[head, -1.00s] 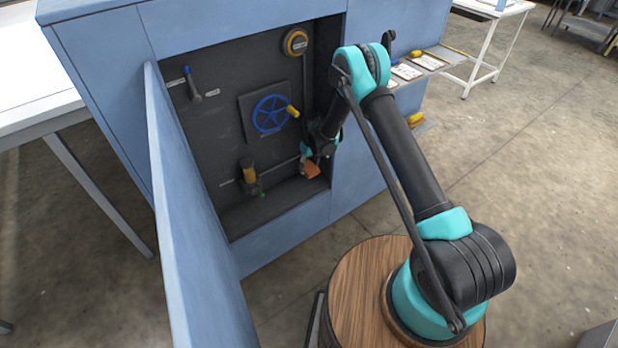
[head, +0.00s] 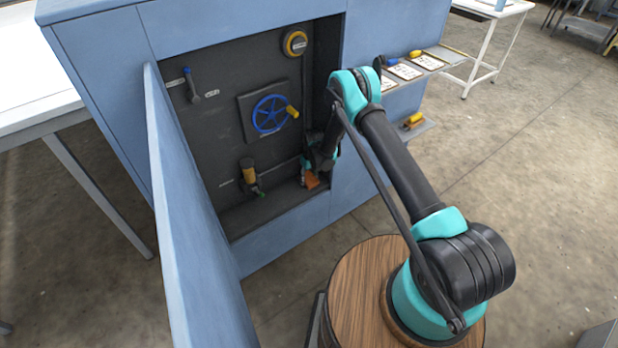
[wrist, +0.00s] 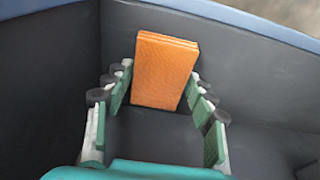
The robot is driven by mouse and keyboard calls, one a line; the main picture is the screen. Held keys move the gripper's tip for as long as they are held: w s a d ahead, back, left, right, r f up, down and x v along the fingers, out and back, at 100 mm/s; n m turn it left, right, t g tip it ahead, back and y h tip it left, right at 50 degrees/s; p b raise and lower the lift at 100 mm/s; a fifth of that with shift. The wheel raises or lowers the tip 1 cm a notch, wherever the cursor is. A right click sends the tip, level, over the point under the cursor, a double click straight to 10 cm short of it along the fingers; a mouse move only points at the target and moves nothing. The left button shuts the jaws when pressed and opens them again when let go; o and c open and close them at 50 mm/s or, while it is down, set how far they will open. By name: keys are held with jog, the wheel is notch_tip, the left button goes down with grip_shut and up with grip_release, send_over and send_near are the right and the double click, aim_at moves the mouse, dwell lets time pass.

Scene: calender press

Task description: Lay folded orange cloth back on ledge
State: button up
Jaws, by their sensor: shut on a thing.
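The folded orange cloth (wrist: 166,70) is a thick, layered block between the green-padded fingers of my gripper (wrist: 160,78), which is shut on it. In the head view the cloth (head: 312,180) is small, at the lower right corner of the dark recess, with my gripper (head: 310,172) just above it. The dark ledge (head: 262,209) runs along the bottom of the recess. The cloth is low and close to the ledge; I cannot tell whether it touches.
A blue door (head: 190,220) stands open at left. Shelves with cards (head: 405,71) are at right.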

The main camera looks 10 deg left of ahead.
aim_at(311, 180)
jog(key=o, duration=1.3)
jog(key=r, duration=0.8)
jog(key=s+d+r, duration=0.1)
jog(key=r, duration=0.3)
jog(key=shift+r, duration=0.1)
